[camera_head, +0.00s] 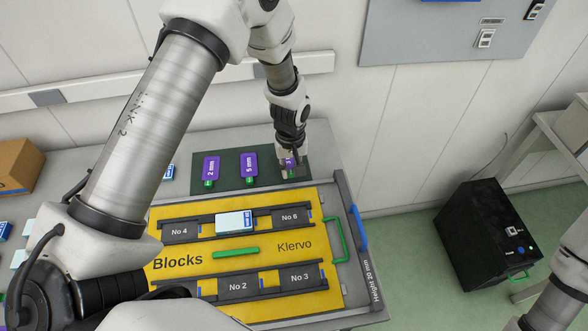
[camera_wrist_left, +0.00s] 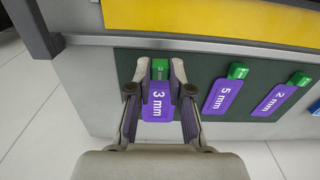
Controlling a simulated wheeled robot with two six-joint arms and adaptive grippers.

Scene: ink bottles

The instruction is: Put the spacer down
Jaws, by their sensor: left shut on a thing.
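The spacer is a purple tag marked 3 mm with a green end; it shows in the left wrist view (camera_wrist_left: 158,103) and, mostly hidden, in the head view (camera_head: 290,163). My left gripper (camera_head: 289,168) is over the right end of the dark mat (camera_head: 231,182). In the left wrist view its two fingers (camera_wrist_left: 159,72) are shut on the green end of the 3 mm spacer. The spacer is at the mat; I cannot tell whether it touches it. Two like spacers, 5 mm (camera_head: 249,164) and 2 mm (camera_head: 211,168), lie on the mat to the left.
A yellow board (camera_head: 185,261) marked Blocks, with dark numbered holders, lies in front of the mat. A light blue box (camera_head: 235,222) sits between No 4 and No 6. A green handle (camera_head: 337,240) stands at the right. A black case (camera_head: 487,237) is on the floor.

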